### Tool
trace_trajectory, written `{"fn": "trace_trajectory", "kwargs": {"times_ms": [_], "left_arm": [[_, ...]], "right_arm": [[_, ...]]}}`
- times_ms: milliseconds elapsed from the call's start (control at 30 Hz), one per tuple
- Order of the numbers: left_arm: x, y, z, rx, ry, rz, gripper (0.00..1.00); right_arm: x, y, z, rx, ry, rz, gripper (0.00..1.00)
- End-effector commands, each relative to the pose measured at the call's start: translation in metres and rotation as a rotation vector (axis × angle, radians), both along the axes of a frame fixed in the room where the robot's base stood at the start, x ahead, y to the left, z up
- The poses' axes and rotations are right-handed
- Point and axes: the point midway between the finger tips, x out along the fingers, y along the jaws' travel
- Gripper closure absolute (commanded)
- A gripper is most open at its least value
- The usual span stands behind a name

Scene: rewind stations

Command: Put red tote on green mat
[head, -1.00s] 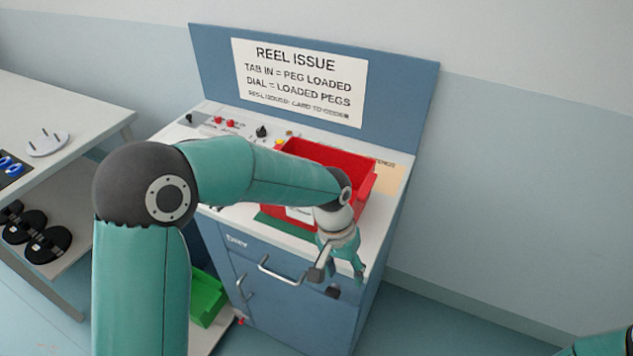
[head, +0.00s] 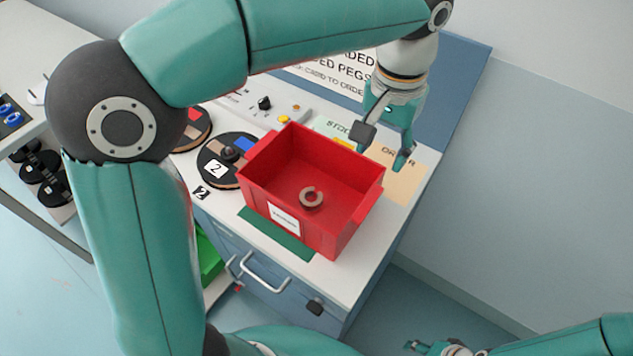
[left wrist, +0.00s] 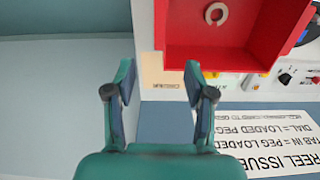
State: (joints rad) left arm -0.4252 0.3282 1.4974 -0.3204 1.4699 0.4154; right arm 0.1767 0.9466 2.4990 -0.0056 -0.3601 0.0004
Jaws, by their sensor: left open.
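The red tote (head: 320,241) stands upright on the white counter of the reel station, with a pale ring inside it and a label on its front. A strip of green mat (head: 268,234) shows along its front edge; how far it runs underneath is hidden. My left gripper (head: 382,158) is open and empty, above the counter just behind and right of the tote, apart from it. In the left wrist view, the open fingers (left wrist: 160,82) point toward the counter edge, with the tote (left wrist: 215,60) beyond to the right. My right gripper (head: 432,348) barely shows at the bottom edge.
Reels (head: 222,160) lie left of the tote, near knobs (head: 264,103). A tan patch (head: 402,183) lies right of it. A sign panel (head: 458,75) stands behind. A green bin (head: 208,258) sits low at left. A drawer handle (head: 262,272) juts from the front.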

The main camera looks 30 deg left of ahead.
Motion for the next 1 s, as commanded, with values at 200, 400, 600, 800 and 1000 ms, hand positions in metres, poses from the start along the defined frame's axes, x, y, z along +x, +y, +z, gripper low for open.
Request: {"fn": "trace_trajectory", "kwargs": {"times_ms": [200,400,600,800,1000], "left_arm": [[-0.005,0.011,-0.045,0.002,0.006,0.025,0.46],[-0.005,0.013,-0.085,0.001,0.006,0.032,0.46],[-0.005,0.013,-0.104,0.0,0.002,0.033,0.46],[-0.005,0.011,-0.117,0.001,0.005,0.034,0.46],[-0.005,0.008,-0.146,0.001,0.005,0.034,0.46]], "right_arm": [[0.0,0.0,-0.002,0.0,0.0,0.0,0.52],[0.0,0.0,-0.001,0.0,0.0,0.0,0.52],[0.0,0.0,0.0,0.0,0.0,0.0,0.52],[0.0,0.0,0.005,0.0,0.0,0.0,0.52],[0.0,0.0,0.012,0.0,0.0,0.0,0.52]]}}
